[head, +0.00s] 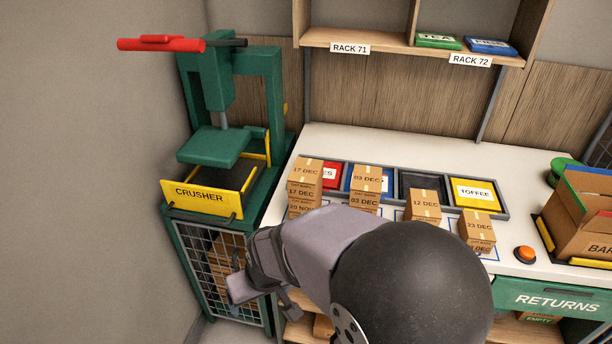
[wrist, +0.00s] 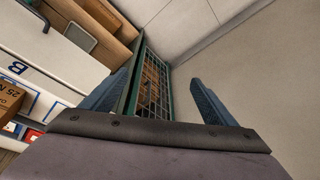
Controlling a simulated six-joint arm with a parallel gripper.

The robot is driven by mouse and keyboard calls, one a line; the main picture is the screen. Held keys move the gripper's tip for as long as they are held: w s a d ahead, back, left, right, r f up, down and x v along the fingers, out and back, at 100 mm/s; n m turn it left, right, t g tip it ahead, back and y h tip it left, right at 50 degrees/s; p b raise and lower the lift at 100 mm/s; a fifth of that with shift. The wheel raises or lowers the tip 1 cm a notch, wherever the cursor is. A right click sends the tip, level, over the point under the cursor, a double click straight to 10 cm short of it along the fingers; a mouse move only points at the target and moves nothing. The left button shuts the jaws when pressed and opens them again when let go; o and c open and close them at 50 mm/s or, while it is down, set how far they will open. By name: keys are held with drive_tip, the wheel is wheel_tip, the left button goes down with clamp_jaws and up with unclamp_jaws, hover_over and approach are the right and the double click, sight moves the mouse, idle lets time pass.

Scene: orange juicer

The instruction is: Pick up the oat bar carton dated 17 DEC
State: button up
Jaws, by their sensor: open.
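The carton dated 17 DEC (head: 306,172) is brown with a tape strip and sits on top of the leftmost stack on the white counter, above a carton marked 20 NOV (head: 300,208). My gripper (head: 262,284) is in front of and below that stack, beside the crusher's cage, apart from the cartons. In the wrist view my gripper (wrist: 160,76) is open, with nothing between its fingers. The 17 DEC date cannot be made out in the wrist view. My arm hides the front of the counter in the head view.
Other dated stacks include 03 DEC (head: 366,180), 12 DEC (head: 423,204) and 23 DEC (head: 477,227). Colored bins, including TOFFEE (head: 474,192), lie behind. The green crusher (head: 203,200) stands left. An orange button (head: 525,254) and an open box (head: 578,220) are right.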

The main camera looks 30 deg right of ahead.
drive_tip(key=w+d+r+m+t+h+p, duration=0.35)
drive_tip(key=w+d+r+t, duration=0.6)
drive_tip(key=w+r, duration=0.6)
drive_tip(key=m+h+b, duration=0.5)
drive_tip(key=h+b, duration=0.4)
drive_tip(key=b, duration=0.2)
approach(310, 160)
drive_tip(key=shift+w+d+r+n, duration=0.15)
drive_tip(key=shift+w+d+n, duration=0.15)
drive_tip(key=shift+w, duration=0.55)
drive_tip(key=shift+d+f+h+b, duration=0.35)
drive_tip(key=shift+d+f+b, duration=0.1)
drive_tip(key=shift+f+b, duration=0.1)
drive_tip(key=shift+d+r+g, duration=0.1)
drive_tip(key=shift+g, duration=0.25)
drive_tip(key=shift+w+d, duration=0.2)
drive_tip(key=shift+p+x, duration=1.35)
drive_tip(key=shift+x, duration=1.9)
